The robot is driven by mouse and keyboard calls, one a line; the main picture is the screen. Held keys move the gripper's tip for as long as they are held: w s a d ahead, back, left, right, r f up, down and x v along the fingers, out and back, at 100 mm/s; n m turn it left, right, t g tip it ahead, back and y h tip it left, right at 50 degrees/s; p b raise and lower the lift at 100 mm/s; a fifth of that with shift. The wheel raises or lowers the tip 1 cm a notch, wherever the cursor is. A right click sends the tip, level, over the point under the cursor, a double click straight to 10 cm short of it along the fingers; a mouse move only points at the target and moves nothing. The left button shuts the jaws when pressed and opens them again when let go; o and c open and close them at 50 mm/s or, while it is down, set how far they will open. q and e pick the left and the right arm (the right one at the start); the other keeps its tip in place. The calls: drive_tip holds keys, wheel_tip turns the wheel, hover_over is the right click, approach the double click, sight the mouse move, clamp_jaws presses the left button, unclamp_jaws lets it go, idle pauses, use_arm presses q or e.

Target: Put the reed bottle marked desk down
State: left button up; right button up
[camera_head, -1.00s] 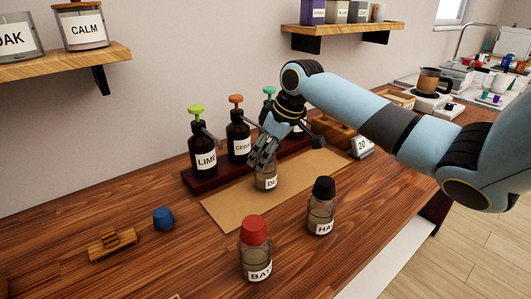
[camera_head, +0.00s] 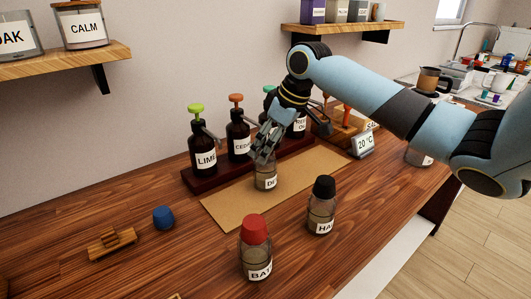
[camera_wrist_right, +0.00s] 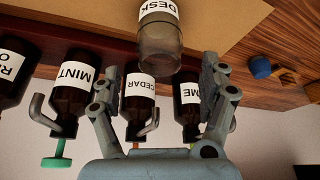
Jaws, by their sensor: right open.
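The bottle marked DESK (camera_head: 266,183) is clear glass with a white label and stands upright on the tan mat (camera_head: 225,212). Its top is partly hidden by my right gripper in the head view. In the right wrist view the bottle (camera_wrist_right: 160,45) shows its glass upper part toward the gripper, with no cap visible. My right gripper (camera_head: 263,154) is at the bottle's top. In the wrist view its fingers (camera_wrist_right: 160,72) are spread to either side, apart from the glass. My left gripper is not in view.
Dark pump bottles, including LIME (camera_head: 205,158) and CEDAR (camera_head: 238,140), stand on a rack behind the mat. A red-capped bottle (camera_head: 255,255) and a black-capped bottle (camera_head: 321,210) stand in front. A blue cap-like piece (camera_head: 163,217) and a small wooden holder (camera_head: 112,244) lie left.

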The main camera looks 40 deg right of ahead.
drive_tip(key=a+v, duration=0.1)
drive_tip(key=v, duration=0.7)
drive_tip(key=shift+s+d+r, duration=0.2)
drive_tip(key=shift+d+r, duration=0.1)
drive_tip(key=shift+d, duration=0.25)
